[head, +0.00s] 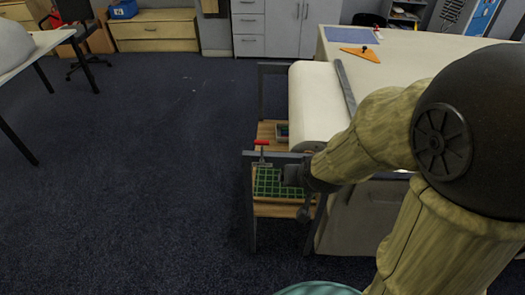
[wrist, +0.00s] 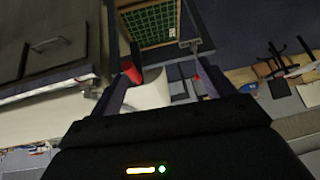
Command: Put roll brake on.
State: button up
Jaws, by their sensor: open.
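A red handle (head: 262,142) on a thin grey stem stands at the frame of the cloth roll stand, left of the large cream cloth roll (head: 318,100). My gripper (head: 291,174) is beside the near end of the roll, right of and below the red handle in the picture, apart from it. In the wrist view a red cylinder (wrist: 131,73) shows by the left finger, and the cream roll (wrist: 150,92) lies between the fingers. A smaller red piece (wrist: 196,77) shows near the right finger. I cannot tell which red part is the brake. My gripper is open and empty.
A green gridded mat (head: 273,181) lies on a wooden shelf below the roll. Grey frame posts (head: 250,220) stand close to my gripper. The long table (head: 415,60) holds an orange triangle (head: 360,54) and a blue mat (head: 352,34).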

aim_at(262, 144)
jog(key=w+a+f+t+b, duration=0.2)
jog(key=a+t+b, duration=0.3)
jog(key=b, duration=0.3)
jog(key=w+a+f+t+h+b, duration=0.1)
jog(key=a+f+t+b, duration=0.3)
jog(key=b, duration=0.5)
jog(key=shift+w+a+f+m+t+h, duration=0.25)
jog(key=shift+w+a+m+t+h, duration=0.1)
jog(key=shift+a+t, duration=0.7)
jog(key=shift+w+r, duration=0.1)
jog(key=w+p, duration=0.2)
jog(key=w, duration=0.3)
jog(key=w+p, duration=0.2)
jog(key=w, duration=0.4)
jog(key=w+p, duration=0.2)
jog(key=w, duration=0.4)
jog(key=shift+w+d, duration=0.2)
jog(key=shift+d, duration=0.05)
